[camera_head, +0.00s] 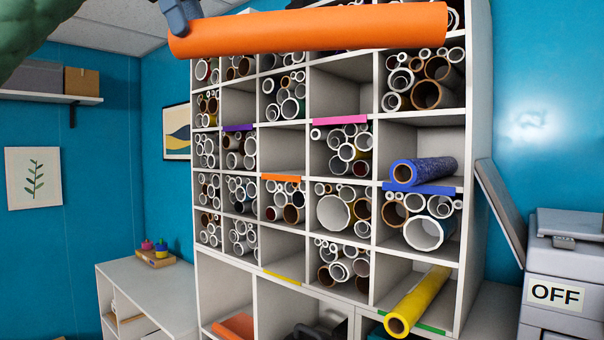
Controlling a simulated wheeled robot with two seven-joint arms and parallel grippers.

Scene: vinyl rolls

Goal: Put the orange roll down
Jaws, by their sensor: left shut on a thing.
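The orange roll (310,32) is held up near the top of the camera_head view, lying almost level in front of the upper shelf rows. My left gripper (181,16) is shut on it close to its left end. The roll's right end reaches in front of the upper right compartments. An orange label strip (281,177) sits on a shelf edge lower in the middle of the rack, below an empty-looking compartment. My right gripper does not show.
The white rack (480,110) has many compartments, several filled with rolls. A blue roll (432,170) and a yellow roll (418,302) stick out on the right. A low white cabinet (150,280) stands left; a grey printer (565,260) stands right.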

